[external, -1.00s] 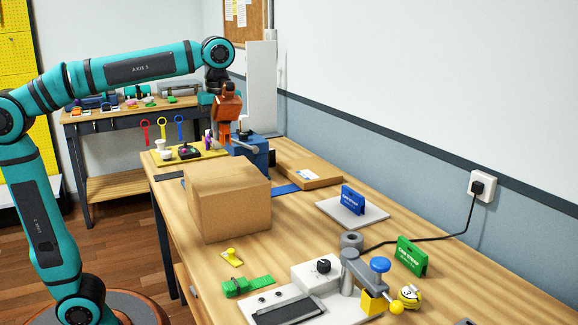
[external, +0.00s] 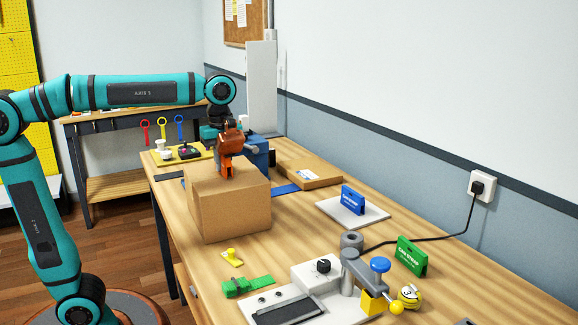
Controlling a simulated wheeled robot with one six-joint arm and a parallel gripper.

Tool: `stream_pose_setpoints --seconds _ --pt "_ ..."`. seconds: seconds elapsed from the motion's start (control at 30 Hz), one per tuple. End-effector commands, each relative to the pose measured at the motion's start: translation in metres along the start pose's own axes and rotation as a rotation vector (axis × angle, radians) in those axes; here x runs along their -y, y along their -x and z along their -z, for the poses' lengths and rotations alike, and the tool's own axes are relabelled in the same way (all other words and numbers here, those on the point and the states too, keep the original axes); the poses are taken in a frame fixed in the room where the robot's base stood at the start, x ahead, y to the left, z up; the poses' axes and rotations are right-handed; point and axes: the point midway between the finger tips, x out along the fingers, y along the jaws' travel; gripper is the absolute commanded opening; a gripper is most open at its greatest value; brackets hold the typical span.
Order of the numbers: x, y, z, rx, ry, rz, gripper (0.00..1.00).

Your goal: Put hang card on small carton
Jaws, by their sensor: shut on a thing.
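My gripper (external: 227,172) points down at the top of the tall brown carton (external: 228,208). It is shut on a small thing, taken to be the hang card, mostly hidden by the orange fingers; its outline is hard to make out. I cannot tell whether its lower edge touches the carton top. A flatter brown carton (external: 318,180) with a pale label lies behind and to the right.
A blue card (external: 353,200) stands on a white plate, and a green card (external: 411,256) stands farther right. A grey-and-white fixture (external: 318,275) and a green clamp-like piece (external: 248,286) are at the front. A yellow tray (external: 166,164) lies behind the carton.

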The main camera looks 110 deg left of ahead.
Motion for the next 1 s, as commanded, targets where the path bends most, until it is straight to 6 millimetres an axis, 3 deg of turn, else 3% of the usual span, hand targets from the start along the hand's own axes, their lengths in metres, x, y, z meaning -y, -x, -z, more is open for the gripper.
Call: stream_pose_setpoints --seconds 0.13,0.17,0.27,0.67,1.0 --pt "0.000 -0.002 0.000 0.000 0.000 0.000 0.00" --pt "0.000 -0.002 0.000 0.000 0.000 0.000 0.22" --pt "0.000 -0.001 0.000 0.000 0.000 0.000 0.39" --pt "0.000 0.005 0.000 0.000 0.000 0.001 0.39" --pt "0.001 0.064 0.000 -0.001 0.000 0.004 0.39"
